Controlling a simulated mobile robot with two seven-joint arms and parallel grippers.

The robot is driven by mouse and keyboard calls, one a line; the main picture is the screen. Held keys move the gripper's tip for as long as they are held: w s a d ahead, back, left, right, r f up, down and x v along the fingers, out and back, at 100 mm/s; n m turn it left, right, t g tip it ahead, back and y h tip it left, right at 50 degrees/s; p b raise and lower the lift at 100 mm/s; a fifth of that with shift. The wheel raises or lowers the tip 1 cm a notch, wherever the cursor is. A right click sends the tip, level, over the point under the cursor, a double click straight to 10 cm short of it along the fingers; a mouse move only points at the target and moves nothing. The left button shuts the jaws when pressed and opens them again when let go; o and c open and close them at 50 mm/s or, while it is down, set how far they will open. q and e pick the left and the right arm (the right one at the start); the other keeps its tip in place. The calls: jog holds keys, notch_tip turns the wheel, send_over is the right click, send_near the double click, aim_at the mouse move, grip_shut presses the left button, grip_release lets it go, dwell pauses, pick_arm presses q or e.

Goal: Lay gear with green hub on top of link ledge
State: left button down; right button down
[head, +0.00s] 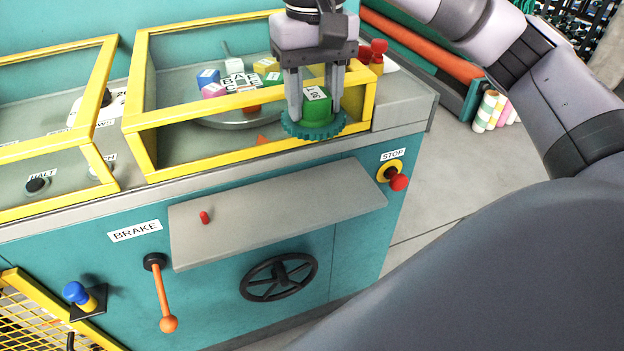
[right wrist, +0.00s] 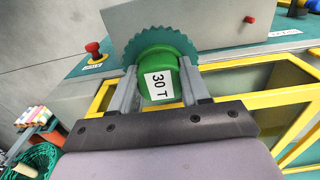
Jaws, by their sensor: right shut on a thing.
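The gear with a green hub (head: 317,107) has a dark teal toothed rim and a white label reading 30 T. My right gripper (head: 314,114) is shut on its hub, with the toothed rim below the fingertips. It holds the gear at the right end of the yellow-framed enclosure, above and behind the link ledge (head: 285,218). The ledge is a bare grey shelf on the teal machine front, with a small red peg (head: 205,217) near its left end. In the right wrist view the gear (right wrist: 160,45) covers part of the ledge (right wrist: 215,22). My left gripper is out of view.
A yellow-framed guard (head: 140,100) surrounds a turntable with several blocks behind the ledge. A red STOP button (head: 398,182) sticks out right of the ledge. An orange brake lever (head: 162,295) and a black handwheel (head: 278,277) sit below. The space above the ledge is clear.

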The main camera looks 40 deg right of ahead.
notch_tip(320, 180, down, 10)
jog(key=shift+r, duration=0.1)
jog(key=shift+f, duration=2.45)
jog(key=c, duration=0.5)
grip_release()
jog(key=shift+r, duration=0.35)
notch_tip(320, 180, up, 12)
jog(key=shift+f, duration=0.2)
